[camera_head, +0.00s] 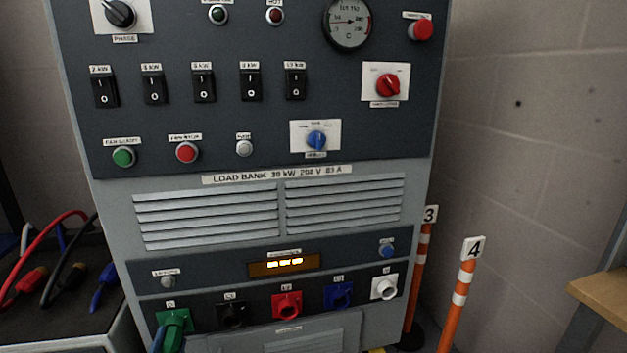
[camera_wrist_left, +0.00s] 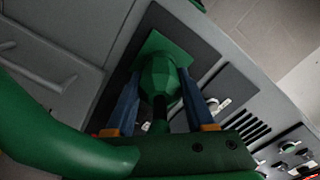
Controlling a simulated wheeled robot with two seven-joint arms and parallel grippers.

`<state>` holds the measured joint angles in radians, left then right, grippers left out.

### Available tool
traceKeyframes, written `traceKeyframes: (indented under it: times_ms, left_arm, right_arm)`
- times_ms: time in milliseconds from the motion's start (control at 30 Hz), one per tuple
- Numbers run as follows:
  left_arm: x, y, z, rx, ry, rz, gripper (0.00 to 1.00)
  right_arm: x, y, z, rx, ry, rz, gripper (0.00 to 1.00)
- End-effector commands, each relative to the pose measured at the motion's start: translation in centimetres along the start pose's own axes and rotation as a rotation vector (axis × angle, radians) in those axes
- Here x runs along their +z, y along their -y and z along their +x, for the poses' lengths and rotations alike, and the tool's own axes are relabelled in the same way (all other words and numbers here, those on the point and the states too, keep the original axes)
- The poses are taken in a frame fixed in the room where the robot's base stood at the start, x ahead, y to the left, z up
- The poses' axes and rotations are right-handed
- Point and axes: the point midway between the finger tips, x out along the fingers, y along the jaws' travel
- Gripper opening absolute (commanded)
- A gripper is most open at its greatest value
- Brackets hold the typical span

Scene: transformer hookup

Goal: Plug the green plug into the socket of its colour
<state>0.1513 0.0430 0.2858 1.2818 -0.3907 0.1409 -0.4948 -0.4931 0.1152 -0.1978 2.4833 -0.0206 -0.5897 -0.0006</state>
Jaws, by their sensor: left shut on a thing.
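The green plug (camera_wrist_left: 160,80) is between the blue fingers of my left gripper (camera_wrist_left: 163,92), which is shut on it. In the left wrist view its front end lines up with the green socket (camera_wrist_left: 158,45) and hides the opening. I cannot tell how deep the plug sits. In the head view the green socket (camera_head: 173,318) is leftmost in the bottom row of the load bank. A blue finger of my left gripper (camera_head: 160,340) shows beside green there, at the bottom edge. A thick green cable (camera_wrist_left: 60,130) curves across the left wrist view. My right gripper is out of view.
Black (camera_head: 232,315), red (camera_head: 287,306), blue (camera_head: 338,295) and white (camera_head: 384,287) sockets continue the row to the right. Loose cables with red and blue plugs (camera_head: 103,286) lie on a dark surface at left. Striped orange posts (camera_head: 457,300) stand at right.

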Motion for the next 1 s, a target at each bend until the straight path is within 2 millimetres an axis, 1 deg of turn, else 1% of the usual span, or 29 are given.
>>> traceKeyframes:
  times_ms: [33, 67, 167, 233, 267, 300, 367, 400, 700, 1000]
  left_arm:
    - [0.2, -0.1, 0.0, -0.003, -0.001, 0.15, 0.0]
    - [0.1, -0.1, 0.0, -0.002, 0.0, 0.199, 0.0]
    - [0.1, 0.0, 0.0, -0.002, 0.0, 0.259, 0.0]
    - [0.0, 0.1, 0.0, -0.002, 0.0, 0.254, 0.0]
    - [0.0, 0.1, 0.0, -0.002, 0.0, 0.253, 0.56]
    - [0.0, 0.1, 0.0, -0.002, 0.0, 0.253, 0.67]
    - [0.0, 0.1, 0.0, -0.002, 0.0, 0.252, 0.83]
    - [0.0, 0.1, 0.0, -0.002, 0.0, 0.251, 0.89]
    - [0.0, 0.1, -0.2, 0.0, 0.001, 0.248, 0.89]
    - [-0.1, 0.2, -3.5, 0.001, 0.001, 0.246, 0.89]
  right_arm:
    - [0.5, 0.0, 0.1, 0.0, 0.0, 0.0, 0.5]
    - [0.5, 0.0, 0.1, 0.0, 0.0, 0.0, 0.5]
    - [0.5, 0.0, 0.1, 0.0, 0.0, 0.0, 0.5]
    - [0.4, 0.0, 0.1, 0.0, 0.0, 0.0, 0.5]
    - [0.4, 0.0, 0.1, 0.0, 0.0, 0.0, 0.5]
    - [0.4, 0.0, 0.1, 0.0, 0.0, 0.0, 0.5]
    - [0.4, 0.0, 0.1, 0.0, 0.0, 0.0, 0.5]
    - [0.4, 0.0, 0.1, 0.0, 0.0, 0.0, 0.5]
    - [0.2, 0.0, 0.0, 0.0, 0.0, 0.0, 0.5]
    - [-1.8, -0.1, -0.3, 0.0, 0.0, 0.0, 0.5]
